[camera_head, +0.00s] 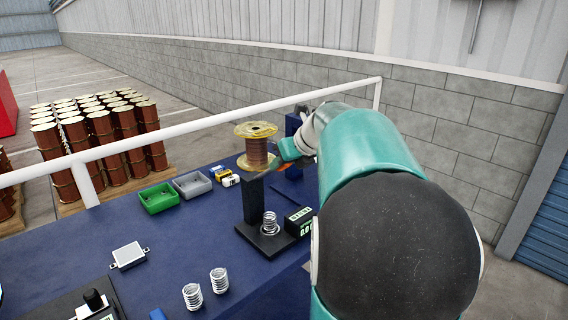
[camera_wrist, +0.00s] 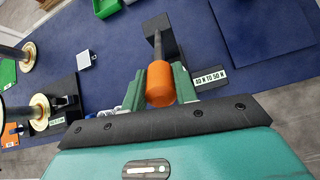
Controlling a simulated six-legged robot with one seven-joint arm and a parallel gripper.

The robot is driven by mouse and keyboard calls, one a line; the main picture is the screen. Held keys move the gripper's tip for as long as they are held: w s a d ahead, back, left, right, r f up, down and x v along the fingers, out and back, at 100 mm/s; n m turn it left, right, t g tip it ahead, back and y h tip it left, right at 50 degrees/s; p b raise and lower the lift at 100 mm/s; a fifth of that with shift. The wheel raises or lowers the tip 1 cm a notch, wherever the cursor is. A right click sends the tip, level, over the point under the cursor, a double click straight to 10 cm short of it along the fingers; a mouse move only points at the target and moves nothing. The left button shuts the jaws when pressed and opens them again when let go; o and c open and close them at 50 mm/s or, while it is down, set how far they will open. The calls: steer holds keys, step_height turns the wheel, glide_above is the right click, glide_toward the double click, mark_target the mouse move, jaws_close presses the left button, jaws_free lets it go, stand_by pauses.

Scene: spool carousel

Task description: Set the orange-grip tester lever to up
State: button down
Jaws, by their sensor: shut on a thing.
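The orange lever grip (camera_wrist: 160,85) is in the middle of the wrist view, at the near end of a short dark lever (camera_wrist: 158,45). A small bit of orange (camera_head: 283,166) shows beside my gripper in the head view. My gripper (camera_wrist: 160,92) has its green jaws closed on the grip, one on each side. In the head view my gripper (camera_head: 290,153) is beside the wire spool, partly covered by my arm. A white label (camera_wrist: 210,78) reading about "80 N TO 50 N" lies right of the grip. I cannot tell the lever's exact angle.
A yellow-flanged wire spool (camera_head: 255,153) stands close left of my gripper, above a black post (camera_head: 254,205). Springs (camera_head: 219,280), a digital display (camera_head: 299,221), and green (camera_head: 158,199) and grey trays (camera_head: 192,185) stand on the blue table (camera_head: 190,240). A white rail (camera_head: 220,122) runs behind.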

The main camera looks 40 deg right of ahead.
steer(key=shift+w+r, duration=0.15)
steer(key=shift+r, duration=0.1)
steer(key=c, duration=1.1)
jaws_free()
steer(key=shift+f, duration=0.1)
steer(key=v, duration=1.4)
steer(key=shift+f, duration=0.1)
